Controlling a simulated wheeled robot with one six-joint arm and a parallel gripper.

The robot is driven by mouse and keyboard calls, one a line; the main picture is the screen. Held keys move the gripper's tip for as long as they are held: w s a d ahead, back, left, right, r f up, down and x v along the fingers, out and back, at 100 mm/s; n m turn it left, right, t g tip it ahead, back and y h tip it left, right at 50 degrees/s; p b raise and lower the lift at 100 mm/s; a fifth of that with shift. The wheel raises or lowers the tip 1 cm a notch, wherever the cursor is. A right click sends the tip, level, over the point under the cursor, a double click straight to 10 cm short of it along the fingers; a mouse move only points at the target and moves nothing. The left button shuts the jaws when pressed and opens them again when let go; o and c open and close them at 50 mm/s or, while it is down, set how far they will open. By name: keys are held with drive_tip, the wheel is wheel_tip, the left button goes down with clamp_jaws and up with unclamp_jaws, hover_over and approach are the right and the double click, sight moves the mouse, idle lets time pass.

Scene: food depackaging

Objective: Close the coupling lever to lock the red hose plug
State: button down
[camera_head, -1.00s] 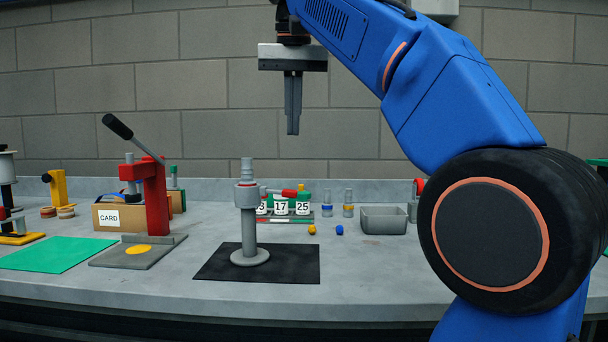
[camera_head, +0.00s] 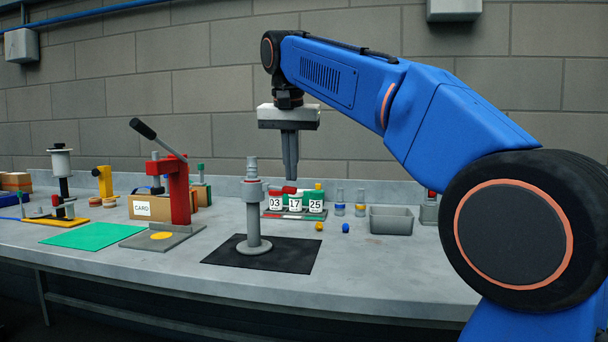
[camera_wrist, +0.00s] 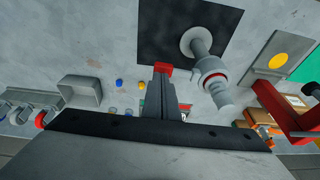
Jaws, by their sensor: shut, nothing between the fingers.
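The coupling (camera_head: 252,187) sits on a grey post (camera_head: 253,225) with a round foot on a black mat (camera_head: 290,258). A grey ribbed plug (camera_head: 252,168) stands upright in its top; a thin red ring shows around it in the wrist view (camera_wrist: 209,78). The red-handled coupling lever (camera_head: 284,190) sticks out to the right, roughly level. In the wrist view only its red end (camera_wrist: 162,66) shows, at my fingertips. My gripper (camera_head: 291,178) is shut and empty, pointing down, its tips right by the lever handle. I cannot tell whether they touch.
Behind the post stand number cards (camera_head: 295,203), small bottles (camera_head: 360,203) and a grey bin (camera_head: 391,220). A red lever press (camera_head: 179,190) stands at left beside a green mat (camera_head: 80,237). The front right of the bench is clear.

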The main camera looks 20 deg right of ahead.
drive_tip(key=shift+f, duration=0.6)
drive_tip(key=shift+f, duration=0.1)
